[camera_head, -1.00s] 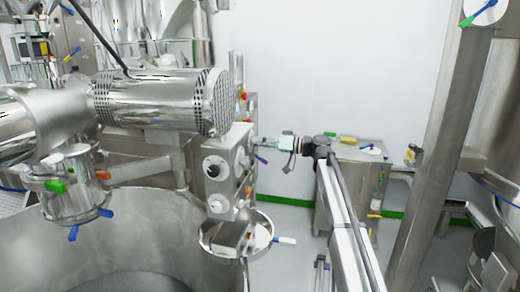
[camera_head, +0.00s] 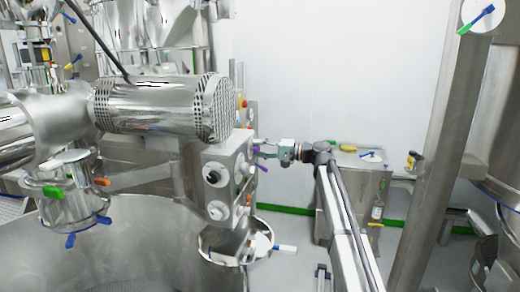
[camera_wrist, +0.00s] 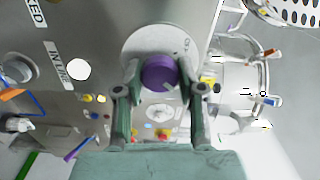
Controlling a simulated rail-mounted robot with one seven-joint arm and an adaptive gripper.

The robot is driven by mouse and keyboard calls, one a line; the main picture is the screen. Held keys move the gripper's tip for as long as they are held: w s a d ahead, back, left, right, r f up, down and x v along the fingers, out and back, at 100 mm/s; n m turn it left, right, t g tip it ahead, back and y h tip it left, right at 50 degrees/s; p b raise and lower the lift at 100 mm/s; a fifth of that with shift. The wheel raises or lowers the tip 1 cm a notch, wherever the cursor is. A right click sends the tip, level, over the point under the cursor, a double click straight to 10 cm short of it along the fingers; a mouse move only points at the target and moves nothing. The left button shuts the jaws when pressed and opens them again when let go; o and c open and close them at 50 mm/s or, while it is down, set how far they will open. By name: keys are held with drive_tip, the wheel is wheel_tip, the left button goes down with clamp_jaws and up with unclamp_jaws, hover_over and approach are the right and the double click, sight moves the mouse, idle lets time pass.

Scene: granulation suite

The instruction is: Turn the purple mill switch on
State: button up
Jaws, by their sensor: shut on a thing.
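The purple mill switch (camera_wrist: 159,72) is a round knob on a pale round plate (camera_wrist: 150,40) on a steel panel. In the wrist view it sits between the two fingertips of my gripper (camera_wrist: 160,85), which is shut on it. A pale line shows on the knob's lower right edge. In the head view my gripper (camera_head: 266,150) reaches from the right to the side of the control box (camera_head: 228,165), and a bit of the purple switch (camera_head: 256,148) shows at its tip.
The control box's front carries a black knob (camera_head: 212,176) and other round dials. A steel motor housing (camera_head: 160,105) with a perforated end is just above it, and a round pan (camera_head: 212,256) is below. In the wrist view, small coloured buttons (camera_wrist: 163,134) show beyond the fingers.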

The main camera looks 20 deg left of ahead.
drive_tip(key=shift+m, duration=0.6)
drive_tip(key=o, duration=1.1)
drive_tip(key=shift+a, duration=0.1)
drive_tip(key=shift+o, duration=0.2)
drive_tip(key=w+d, duration=0.1)
drive_tip(key=d, duration=1.1)
drive_tip(key=shift+w, duration=0.2)
